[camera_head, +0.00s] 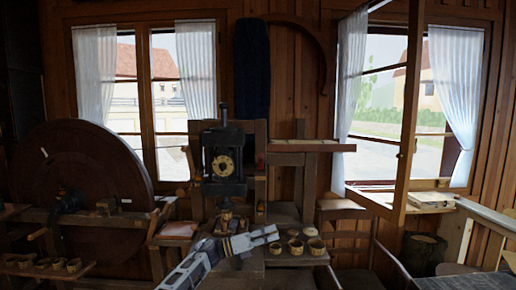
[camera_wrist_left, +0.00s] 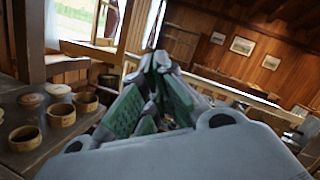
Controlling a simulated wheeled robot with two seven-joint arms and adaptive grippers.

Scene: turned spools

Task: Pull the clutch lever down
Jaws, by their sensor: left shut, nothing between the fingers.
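A dark lathe head (camera_head: 222,165) with a round brass-coloured face stands in the middle of the head view, in front of the wall. I cannot single out the clutch lever with certainty among its dark parts. My left gripper (camera_head: 276,233) reaches in from below, in front of and below the lathe head, pointing right. Its fingers are shut and empty, apart from the lathe head. In the left wrist view the green-padded fingers of this gripper (camera_wrist_left: 158,62) meet at their tips. My right gripper is not in view.
A large dark wheel (camera_head: 95,165) stands at the left. Several small turned wooden cups sit beside my left gripper, one being this cup (camera_head: 316,246); cups also show in the left wrist view (camera_wrist_left: 61,114). A chair (camera_head: 345,215) stands to the right, below an open window casement (camera_head: 405,120).

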